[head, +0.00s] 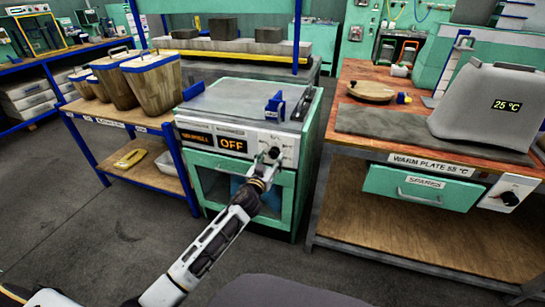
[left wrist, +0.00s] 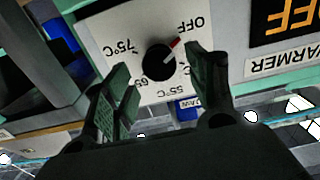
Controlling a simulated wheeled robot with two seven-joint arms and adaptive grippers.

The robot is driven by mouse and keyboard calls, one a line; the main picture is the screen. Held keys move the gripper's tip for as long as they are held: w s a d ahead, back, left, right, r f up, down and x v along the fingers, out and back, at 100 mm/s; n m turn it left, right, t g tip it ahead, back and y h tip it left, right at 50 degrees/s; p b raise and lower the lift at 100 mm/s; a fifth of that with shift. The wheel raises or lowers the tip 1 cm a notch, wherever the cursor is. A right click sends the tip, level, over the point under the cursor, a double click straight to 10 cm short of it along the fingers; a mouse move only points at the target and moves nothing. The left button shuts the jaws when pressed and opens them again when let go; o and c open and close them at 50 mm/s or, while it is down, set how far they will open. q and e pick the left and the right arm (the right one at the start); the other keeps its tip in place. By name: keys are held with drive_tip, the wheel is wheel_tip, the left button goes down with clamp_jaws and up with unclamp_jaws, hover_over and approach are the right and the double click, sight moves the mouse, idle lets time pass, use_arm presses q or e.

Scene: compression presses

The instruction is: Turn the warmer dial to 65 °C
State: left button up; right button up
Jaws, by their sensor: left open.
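The warmer (head: 300,190) is a green cabinet with a pale front panel and an orange display (head: 232,144) reading OFF. In the left wrist view, which is upside down, its black dial (left wrist: 157,62) has a red pointer aimed toward the OFF mark. Marks for 55 °C, 75 °C and a partly covered 65 ring it. My left gripper (head: 270,155) is at the panel's right side, in front of the dial. In the wrist view its open fingers stand on either side of the dial; I cannot tell whether they touch it. My right gripper is not in view.
A wooden bench (head: 345,150) on the right holds a grey unit (head: 480,85) reading 25 °C, a "WARM PLATE 55 °C" label (head: 430,164) and another black knob (head: 510,198). Wooden buckets (head: 153,88) stand on a blue-framed table at left. The floor in front is clear.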

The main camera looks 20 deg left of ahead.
sight(274, 153)
use_arm(q)
drive_tip(key=shift+w, duration=1.4)
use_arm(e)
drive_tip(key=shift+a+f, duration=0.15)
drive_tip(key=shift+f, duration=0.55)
use_arm(q)
drive_tip(key=c, duration=1)
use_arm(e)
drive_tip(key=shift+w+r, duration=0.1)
